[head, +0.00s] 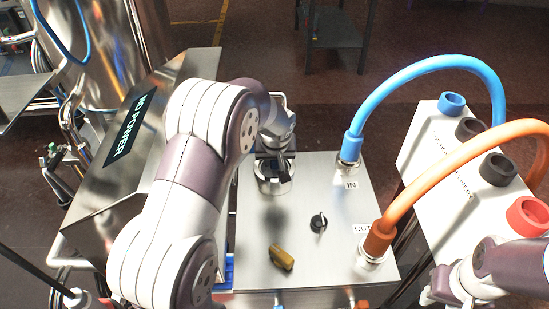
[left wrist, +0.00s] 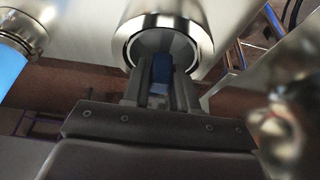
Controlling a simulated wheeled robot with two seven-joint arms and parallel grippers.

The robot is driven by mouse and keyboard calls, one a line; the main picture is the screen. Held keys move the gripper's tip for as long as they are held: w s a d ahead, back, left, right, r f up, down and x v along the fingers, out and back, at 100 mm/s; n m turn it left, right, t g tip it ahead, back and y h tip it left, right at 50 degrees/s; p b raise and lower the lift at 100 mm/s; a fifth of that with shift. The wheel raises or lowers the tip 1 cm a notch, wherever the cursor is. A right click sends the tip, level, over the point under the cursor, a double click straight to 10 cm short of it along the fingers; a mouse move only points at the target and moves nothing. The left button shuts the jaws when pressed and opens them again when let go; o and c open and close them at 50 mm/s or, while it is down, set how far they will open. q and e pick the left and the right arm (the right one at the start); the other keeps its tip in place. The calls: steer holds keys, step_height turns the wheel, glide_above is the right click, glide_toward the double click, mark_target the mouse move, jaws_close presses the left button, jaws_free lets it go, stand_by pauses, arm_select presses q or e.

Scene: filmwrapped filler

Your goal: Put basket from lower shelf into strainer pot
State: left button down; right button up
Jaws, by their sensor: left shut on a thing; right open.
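The strainer pot (head: 262,185) is a round metal cylinder set in the steel top plate. Its open rim also shows in the left wrist view (left wrist: 128,42). My left gripper (head: 281,160) is directly over the pot's mouth. In the left wrist view its fingers (left wrist: 161,88) are shut on a small blue piece (left wrist: 160,62), which appears to be part of the basket. The piece lies across the pot's opening in that view; how deep it sits I cannot tell. The rest of the basket is hidden. Part of my right arm shows at the lower right, without its fingers.
On the steel plate (head: 335,265) are a black knob (head: 318,223) and a brass-coloured handle (head: 281,257). A blue hose (head: 425,66) and an orange hose (head: 440,170) arch from the plate to a white box (head: 425,140) with coloured ports. A steel cabinet (head: 90,205) stands left.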

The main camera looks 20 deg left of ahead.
arm_select(q)
steer(key=shift+f, duration=0.1)
steer(key=c, duration=0.8)
jaws_free()
steer(key=p+v, duration=0.2)
steer(key=v, duration=1)
steer(key=shift+r, duration=0.35)
steer(key=s+d+f+m+g+h, duration=0.1)
steer(key=s+d+f+m+g, duration=0.2)
steer(key=s, duration=0.6)
steer(key=s+d+f+m+h, duration=0.1)
steer(key=s+d+f+m, duration=0.1)
steer(key=s+f, duration=0.6)
step_height(320, 180, up, 19)
steer(key=s+p, duration=0.1)
steer(key=p, duration=1.5)
steer(key=shift+r+p, duration=0.25)
steer(key=shift+p, duration=0.1)
